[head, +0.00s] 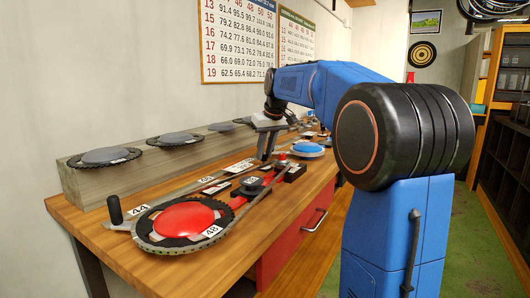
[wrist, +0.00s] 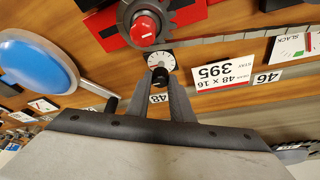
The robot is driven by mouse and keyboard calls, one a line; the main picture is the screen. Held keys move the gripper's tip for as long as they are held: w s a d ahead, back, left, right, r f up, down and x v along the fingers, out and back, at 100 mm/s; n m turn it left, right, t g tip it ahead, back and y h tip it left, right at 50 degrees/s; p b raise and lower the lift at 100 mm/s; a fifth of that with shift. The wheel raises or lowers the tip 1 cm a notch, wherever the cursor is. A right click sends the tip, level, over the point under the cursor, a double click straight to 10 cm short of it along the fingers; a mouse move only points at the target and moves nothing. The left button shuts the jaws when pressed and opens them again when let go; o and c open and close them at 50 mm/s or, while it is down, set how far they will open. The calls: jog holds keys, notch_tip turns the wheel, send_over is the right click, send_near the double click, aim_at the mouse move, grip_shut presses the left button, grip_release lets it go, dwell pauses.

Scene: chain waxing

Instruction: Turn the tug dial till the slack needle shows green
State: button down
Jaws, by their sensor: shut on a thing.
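In the wrist view a small white round dial face with tick marks (wrist: 160,61) lies beside a red knob (wrist: 145,27). A dark knob (wrist: 160,76) shows at its near edge, between my fingertips. My gripper (wrist: 160,90) is shut on this dark knob, which looks like the tug dial's. In the head view my gripper (head: 266,152) points down over the bench, and the dial is hidden or too small to make out. A card marked SLACK (wrist: 289,46) is at the right of the wrist view; I cannot read a needle there.
A red disc in a toothed chainring (head: 185,218) lies at the bench's near end, with an upright black handle (head: 115,210) beside it. A blue disc (head: 308,149) is farther along. A grey beam with chainrings (head: 150,185) runs along the wall. A 395 card (wrist: 224,72) lies near my gripper.

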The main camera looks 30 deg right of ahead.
jog(key=shift+m, duration=0.7)
jog(key=c, duration=1.6)
grip_release()
jog(key=shift+o, duration=0.2)
jog(key=v, duration=1.7)
jog(key=shift+a, duration=0.4)
jog(key=shift+s+r, duration=0.1)
jog(key=shift+s, duration=0.05)
